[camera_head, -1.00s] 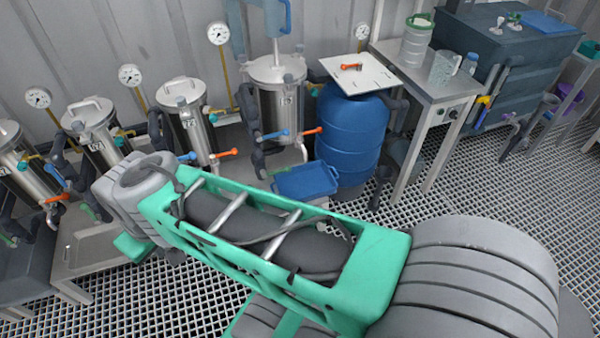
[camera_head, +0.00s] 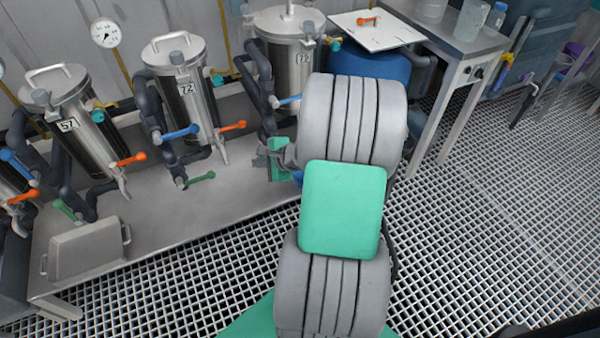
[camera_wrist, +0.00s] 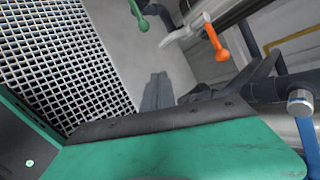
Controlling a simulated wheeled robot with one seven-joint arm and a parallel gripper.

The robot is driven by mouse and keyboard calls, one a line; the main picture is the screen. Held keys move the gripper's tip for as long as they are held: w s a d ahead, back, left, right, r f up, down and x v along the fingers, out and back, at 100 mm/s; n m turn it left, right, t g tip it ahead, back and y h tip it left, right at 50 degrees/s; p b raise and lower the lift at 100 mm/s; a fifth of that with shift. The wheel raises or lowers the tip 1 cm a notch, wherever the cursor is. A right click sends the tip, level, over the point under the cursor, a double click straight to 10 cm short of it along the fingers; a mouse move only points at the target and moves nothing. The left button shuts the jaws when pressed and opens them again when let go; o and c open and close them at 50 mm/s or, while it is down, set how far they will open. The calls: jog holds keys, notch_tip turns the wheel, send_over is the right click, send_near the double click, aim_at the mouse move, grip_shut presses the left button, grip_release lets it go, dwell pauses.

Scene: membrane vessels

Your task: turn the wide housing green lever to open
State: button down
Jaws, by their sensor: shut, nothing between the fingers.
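The wide housing (camera_head: 288,45) is the broad steel vessel at the top centre of the head view, partly behind my arm. Its blue lever (camera_head: 288,99) shows beside my arm; its green lever is not visible in the head view. My gripper (camera_head: 262,160) is low in front of it, over the bench. In the wrist view my gripper (camera_wrist: 157,80) is shut and empty. Ahead of the fingers are a green lever (camera_wrist: 140,18) and an orange lever (camera_wrist: 215,38); I cannot tell for sure which vessel they belong to. A blue lever (camera_wrist: 300,105) is at the right edge.
A narrower vessel (camera_head: 185,80) stands left of the wide housing, with blue, orange and green levers (camera_head: 199,178). Dark pipes (camera_head: 260,85) run between them. The blue barrel (camera_head: 370,65) and a side table (camera_head: 465,40) stand right. The grated floor (camera_head: 490,220) is open.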

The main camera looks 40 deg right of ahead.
jog(key=s+d+f+m+t+h+b, duration=0.2)
jog(key=s+d+f+m+h, duration=0.1)
jog(key=d+f+m, duration=0.4)
jog(key=s+d+f+m+t+h+b, duration=0.25)
jog(key=s+d+f+m, duration=0.2)
jog(key=d+m, duration=0.4)
jog(key=a+f+b+x, duration=0.1)
jog(key=b+x, duration=0.2)
jog(key=x, duration=0.7)
jog(key=shift+m+g+h, duration=0.25)
jog(key=shift+m, duration=0.3)
jog(key=r, duration=0.3)
jog(key=d+r, duration=0.1)
jog(key=shift+w+r, duration=0.3)
jog(key=shift+w, duration=0.05)
